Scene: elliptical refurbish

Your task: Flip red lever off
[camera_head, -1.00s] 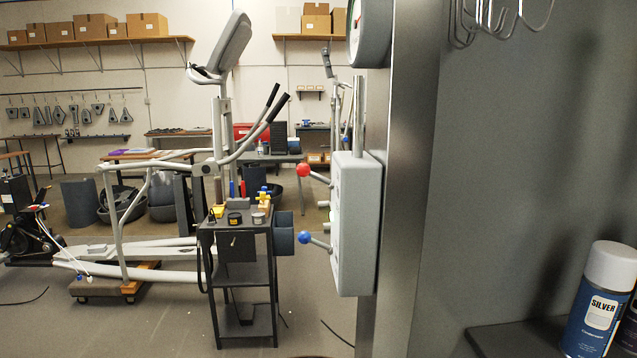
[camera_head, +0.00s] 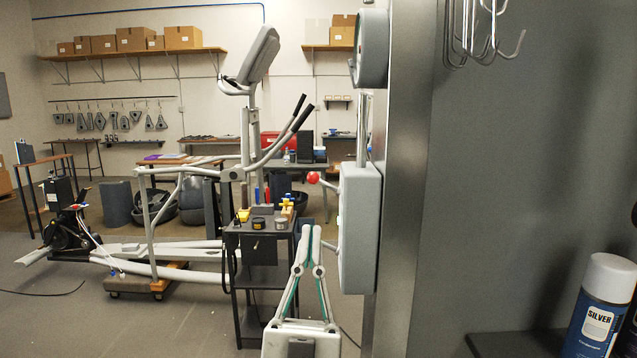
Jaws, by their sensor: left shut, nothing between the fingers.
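The red lever (camera_head: 313,178) is a red ball on a short grey rod. It sticks out to the left from the side of a grey wall box (camera_head: 360,228), near the box's top. My left gripper (camera_head: 311,232) comes up from the bottom of the picture, with its fingertips together and empty. The fingertips appear below the red ball and left of the box, apart from the ball in the picture. Part of a lower grey rod (camera_head: 329,245) shows beside the fingers, and its blue ball is hidden. My right gripper is out of view.
The box hangs on a grey metal post (camera_head: 402,180), with a round gauge (camera_head: 370,48) above. A dark cart (camera_head: 255,290) with small tools stands behind my gripper. A spray can (camera_head: 598,310) is at the lower right. An elliptical machine (camera_head: 160,220) stands behind.

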